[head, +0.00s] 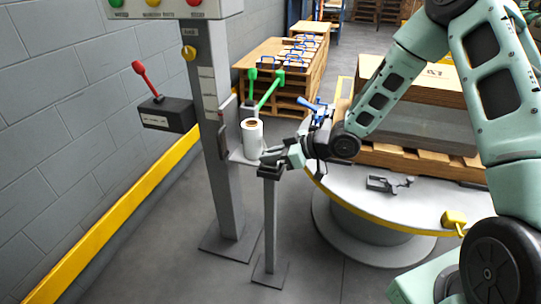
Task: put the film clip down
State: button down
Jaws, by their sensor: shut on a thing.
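My gripper (273,157) is at the end of the arm, left of the turntable, just above the top of a grey post (270,215). It is shut on a small dark thing, taken to be the film clip. The fingers hide most of it, and its outline is too small to make out. I cannot tell whether it touches the post's dark top. A white film roll (252,145) stands upright on a carriage beside the tall column, just left of and behind the gripper.
The round turntable (345,185) has a yellow edge and bears a pallet with boxes (420,125). A dark grey fitting (388,183) lies on its rim. The control column (215,130) and a red-handled lever box (165,114) stand left. Floor in front of the post is clear.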

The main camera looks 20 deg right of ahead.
jog(key=shift+f, duration=0.2)
jog(key=c, duration=1.5)
grip_release()
jog(key=shift+o, duration=0.2)
